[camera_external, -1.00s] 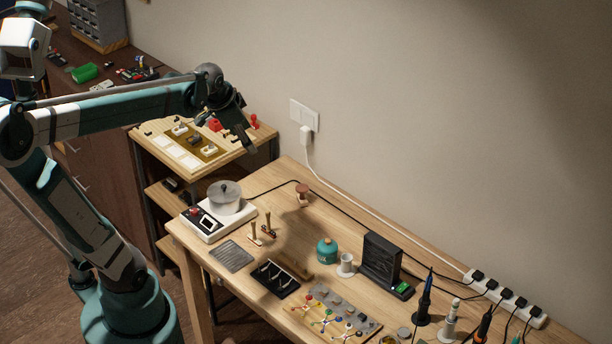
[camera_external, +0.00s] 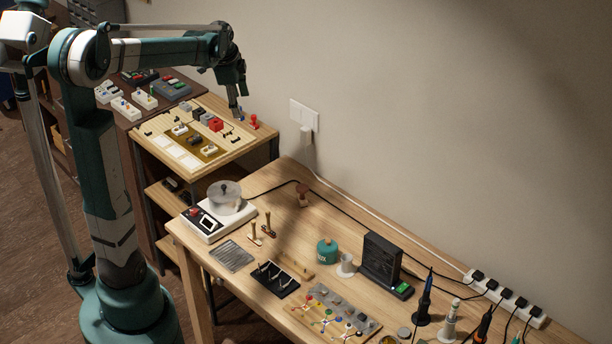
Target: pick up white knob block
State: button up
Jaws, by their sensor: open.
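Two small white blocks with darker tops sit on the light wooden board on the side stand: one (camera_external: 179,130) at the upper left and one (camera_external: 208,150) nearer the front. I cannot tell at this size which of them is the white knob block. My gripper (camera_external: 238,117) points down at the back right of the board, to the right of both white blocks and apart from them. Its jaws are open, and I see nothing held in them. A small blue thing (camera_external: 241,119) shows by the fingertips, partly hidden.
A red piece (camera_external: 254,122) stands just right of the gripper. Several white blocks with coloured tops (camera_external: 125,108) lie on the dark cabinet behind. The wall is close behind.

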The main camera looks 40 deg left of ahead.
jog(key=w+a+f+m+g, duration=0.1)
jog(key=w+a+f+m, duration=0.2)
jog(key=a, duration=0.9)
jog(key=m+g+h+p, duration=0.1)
jog(key=m+g+p, duration=0.15)
jog(key=m, duration=0.35)
send_near(179, 128)
jog(key=shift+d+p, duration=0.15)
jog(key=shift+p, duration=0.2)
jog(key=shift+s+a+f, duration=0.2)
jog(key=shift+a+f, duration=0.05)
jog(key=shift+a, duration=0.05)
jog(key=shift+f, duration=1.3)
